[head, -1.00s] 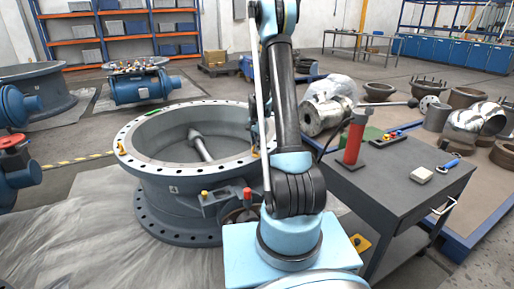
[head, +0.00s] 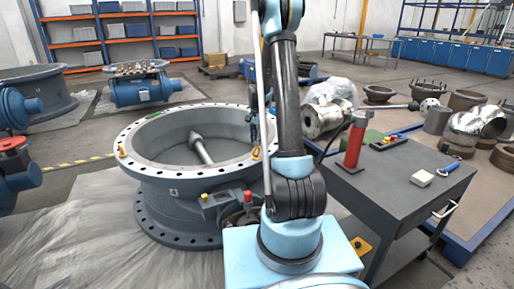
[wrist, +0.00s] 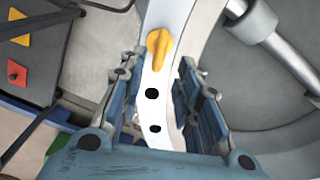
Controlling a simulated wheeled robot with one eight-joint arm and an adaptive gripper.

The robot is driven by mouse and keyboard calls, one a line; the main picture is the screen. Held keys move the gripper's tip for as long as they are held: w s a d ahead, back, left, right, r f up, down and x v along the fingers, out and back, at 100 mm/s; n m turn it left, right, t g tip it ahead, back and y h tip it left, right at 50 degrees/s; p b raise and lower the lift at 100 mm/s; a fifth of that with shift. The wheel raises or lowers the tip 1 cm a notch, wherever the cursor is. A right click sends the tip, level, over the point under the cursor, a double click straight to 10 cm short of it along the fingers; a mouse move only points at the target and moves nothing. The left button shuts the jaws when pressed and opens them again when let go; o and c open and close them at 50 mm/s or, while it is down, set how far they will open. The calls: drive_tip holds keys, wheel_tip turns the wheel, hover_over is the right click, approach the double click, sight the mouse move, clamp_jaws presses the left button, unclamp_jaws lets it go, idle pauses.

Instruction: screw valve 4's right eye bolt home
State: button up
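Valve 4 (head: 172,212) is the large grey ring body with a white, drilled top flange, standing upright. Its right eye bolt (head: 256,153) is yellow and stands on the flange's right side, close beside my arm. In the wrist view the same eye bolt (wrist: 159,48) is seen from above on the white flange, just beyond my fingertips. My gripper (wrist: 156,72) is open and empty, its blue fingers either side of the flange strip, with two dark bolt holes between them. In the head view my gripper (head: 253,128) is over the flange, partly hidden by my arm.
A second yellow eye bolt (head: 122,151) stands on the flange's left side. A grey cart (head: 400,180) at right carries a red cylinder (head: 354,142) and small tools. A grey shaft (head: 200,146) lies inside the valve bore.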

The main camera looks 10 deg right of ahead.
wheel_tip(320, 180, up, 6)
idle(0.4)
drive_tip(key=s+r+n, duration=0.2)
drive_tip(key=s+r, duration=0.2)
drive_tip(key=s, duration=0.4)
drive_tip(key=s+r+n+t, duration=0.1)
drive_tip(key=s+r+n, duration=0.15)
drive_tip(key=s, duration=0.55)
drive_tip(key=s+r+n, duration=0.1)
drive_tip(key=s+r, duration=0.4)
drive_tip(key=s, duration=0.3)
drive_tip(key=s+f+n, duration=0.2)
drive_tip(key=s+f, duration=0.2)
drive_tip(key=s, duration=0.6)
drive_tip(key=s+f+n+t, duration=0.1)
drive_tip(key=s+f+n, duration=0.2)
drive_tip(key=s, duration=0.7)
drive_tip(key=shift+s+a+f, duration=0.15)
drive_tip(key=shift+s+f, duration=0.15)
drive_tip(key=shift+f, duration=0.35)
